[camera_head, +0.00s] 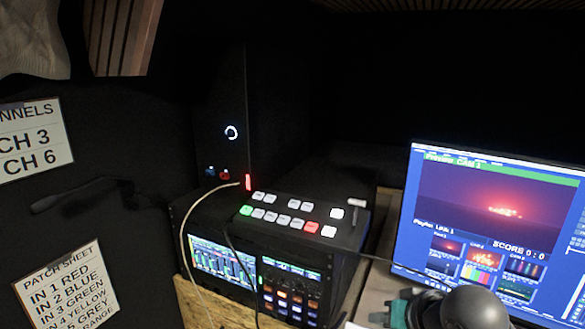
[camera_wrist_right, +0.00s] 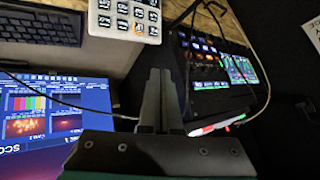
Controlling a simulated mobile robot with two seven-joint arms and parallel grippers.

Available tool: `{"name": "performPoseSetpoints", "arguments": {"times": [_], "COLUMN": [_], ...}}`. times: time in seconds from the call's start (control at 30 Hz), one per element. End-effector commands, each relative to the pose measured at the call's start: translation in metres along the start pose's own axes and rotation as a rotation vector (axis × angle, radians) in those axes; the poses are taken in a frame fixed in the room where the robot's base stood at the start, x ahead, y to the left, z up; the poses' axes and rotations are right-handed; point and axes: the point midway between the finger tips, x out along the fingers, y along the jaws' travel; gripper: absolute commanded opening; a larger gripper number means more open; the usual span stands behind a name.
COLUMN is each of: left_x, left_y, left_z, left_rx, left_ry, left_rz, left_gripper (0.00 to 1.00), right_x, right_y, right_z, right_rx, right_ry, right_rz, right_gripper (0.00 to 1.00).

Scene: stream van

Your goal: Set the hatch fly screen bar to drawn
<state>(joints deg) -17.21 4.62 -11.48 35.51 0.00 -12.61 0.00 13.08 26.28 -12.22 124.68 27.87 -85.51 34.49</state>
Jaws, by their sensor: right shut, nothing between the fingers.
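I cannot make out the hatch fly screen bar for certain in either view. A dark, elongated handle-like piece (camera_head: 82,194) shows on the black wall at the left of the head view; I cannot tell what it is. My right gripper (camera_wrist_right: 161,78) is shut and empty in the right wrist view, its fingers pointing toward the desk equipment. In the head view, part of my right arm and gripper shows at the bottom right, in front of the monitor. My left gripper is not in view.
A lit monitor (camera_head: 480,205) stands at the right. A switcher with lit buttons (camera_head: 290,216) sits on a rack unit, with cables hanging in front. A patch sheet (camera_head: 68,290) is on the left wall. The wrist view shows a keyboard (camera_wrist_right: 40,27) and a white keypad (camera_wrist_right: 125,20).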

Motion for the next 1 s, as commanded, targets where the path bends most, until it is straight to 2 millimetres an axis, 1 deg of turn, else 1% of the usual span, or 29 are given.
{"name": "performPoseSetpoints", "arguments": {"times": [0.03, 0.07, 0.1, 0.17, 0.2, 0.27, 0.3, 0.4, 0.5, 0.6, 0.8, 0.83, 1.0], "left_x": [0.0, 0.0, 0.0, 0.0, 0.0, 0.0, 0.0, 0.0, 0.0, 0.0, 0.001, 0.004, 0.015], "left_y": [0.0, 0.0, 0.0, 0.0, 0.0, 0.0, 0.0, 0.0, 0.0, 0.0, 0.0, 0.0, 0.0], "left_z": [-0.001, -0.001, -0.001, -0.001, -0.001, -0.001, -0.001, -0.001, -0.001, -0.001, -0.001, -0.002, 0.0], "left_rx": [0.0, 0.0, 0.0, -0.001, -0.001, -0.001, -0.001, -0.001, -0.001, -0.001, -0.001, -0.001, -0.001], "left_ry": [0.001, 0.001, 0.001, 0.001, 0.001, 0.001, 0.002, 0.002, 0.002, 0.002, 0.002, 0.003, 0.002], "left_rz": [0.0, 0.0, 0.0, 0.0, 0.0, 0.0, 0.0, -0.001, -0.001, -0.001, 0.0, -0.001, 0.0], "left_gripper": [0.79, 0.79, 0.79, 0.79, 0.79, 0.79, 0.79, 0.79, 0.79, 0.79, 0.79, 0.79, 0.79], "right_x": [0.004, 0.006, 0.007, 0.007, 0.006, 0.004, 0.001, -0.008, -0.018, -0.029, -0.051, -0.039, 0.004], "right_y": [0.001, 0.002, 0.004, 0.008, 0.01, 0.013, 0.016, 0.023, 0.029, 0.036, 0.047, 0.05, 0.063], "right_z": [0.026, 0.039, 0.056, 0.081, 0.098, 0.123, 0.139, 0.175, 0.205, 0.23, 0.272, 0.274, 0.299], "right_rx": [-0.021, -0.038, -0.059, -0.09, -0.109, -0.138, -0.156, -0.197, -0.23, -0.258, -0.305, -0.306, -0.305], "right_ry": [-0.031, -0.046, -0.066, -0.096, -0.118, -0.15, -0.172, -0.227, -0.276, -0.322, -0.412, -0.41, -0.428], "right_rz": [0.008, 0.015, 0.026, 0.042, 0.052, 0.068, 0.08, 0.11, 0.136, 0.161, 0.204, 0.203, 0.201], "right_gripper": [0.0, 0.0, 0.0, 0.0, 0.0, 0.0, 0.0, 0.0, 0.0, 0.0, 0.0, 0.0, 0.0]}}
